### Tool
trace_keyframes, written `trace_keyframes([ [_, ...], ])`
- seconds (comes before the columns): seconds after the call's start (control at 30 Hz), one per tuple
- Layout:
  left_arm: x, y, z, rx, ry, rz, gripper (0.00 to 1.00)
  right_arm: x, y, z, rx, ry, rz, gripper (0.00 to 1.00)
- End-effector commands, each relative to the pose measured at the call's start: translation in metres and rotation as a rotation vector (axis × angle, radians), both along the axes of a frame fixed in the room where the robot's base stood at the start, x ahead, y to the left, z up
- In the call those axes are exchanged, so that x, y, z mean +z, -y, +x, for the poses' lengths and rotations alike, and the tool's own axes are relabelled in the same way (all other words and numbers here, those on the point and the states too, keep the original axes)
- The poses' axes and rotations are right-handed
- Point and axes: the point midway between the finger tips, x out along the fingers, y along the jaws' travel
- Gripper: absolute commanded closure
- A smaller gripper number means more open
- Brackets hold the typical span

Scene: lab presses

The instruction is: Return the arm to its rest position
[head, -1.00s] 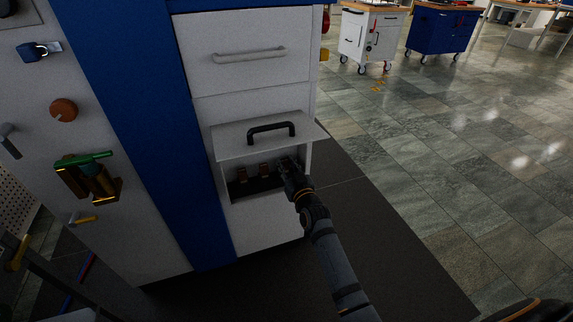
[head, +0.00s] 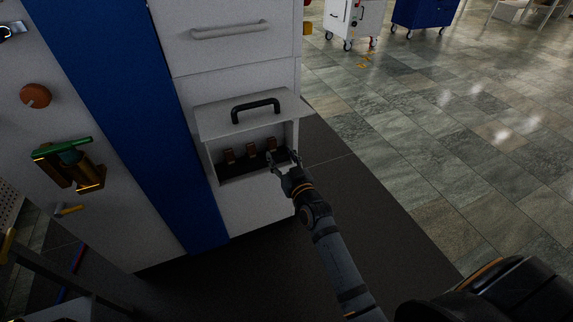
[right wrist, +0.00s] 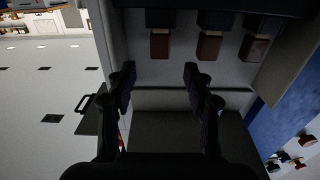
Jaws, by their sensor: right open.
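My right gripper (head: 283,160) is open and empty at the front of an open compartment in a white cabinet (head: 260,208). Inside the compartment stand copper-brown blocks on a dark base (head: 237,168); they also show in the right wrist view, where one brown block (right wrist: 208,46) lies beyond my open fingers (right wrist: 159,72). The fingers are apart from the blocks. A raised white flap (head: 230,124) with a black handle (head: 256,110) sits above the compartment. My right arm reaches up from the bottom of the head view. My left gripper is out of view.
A white drawer front with a pale handle (head: 230,30) is above. A blue panel (head: 130,110) and a green-topped fixture (head: 68,163) are at left. Grey floor (head: 440,130) is open at right, with a white cart (head: 352,20) and blue cart (head: 422,12) far back.

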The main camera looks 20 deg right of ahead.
Motion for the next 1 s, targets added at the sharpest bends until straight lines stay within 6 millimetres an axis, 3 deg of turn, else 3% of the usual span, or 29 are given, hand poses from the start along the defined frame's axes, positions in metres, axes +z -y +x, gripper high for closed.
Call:
trace_keyframes([
  [0.1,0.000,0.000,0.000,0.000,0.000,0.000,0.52,-0.001,0.001,-0.028,0.000,-0.002,0.001,0.48],
  [0.3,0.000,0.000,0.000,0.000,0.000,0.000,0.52,0.000,0.002,-0.053,0.000,0.000,0.001,0.48],
  [0.7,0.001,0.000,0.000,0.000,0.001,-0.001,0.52,-0.004,0.001,-0.058,0.008,-0.020,0.000,0.48],
  [0.77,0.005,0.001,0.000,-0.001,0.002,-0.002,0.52,-0.019,-0.003,-0.063,0.031,-0.084,-0.005,0.48],
  [0.83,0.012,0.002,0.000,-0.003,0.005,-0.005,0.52,-0.050,-0.009,-0.078,0.076,-0.230,-0.010,0.48],
  [1.0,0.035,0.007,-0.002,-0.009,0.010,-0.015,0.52,-0.138,-0.013,-0.151,0.141,-0.700,-0.021,0.48],
])
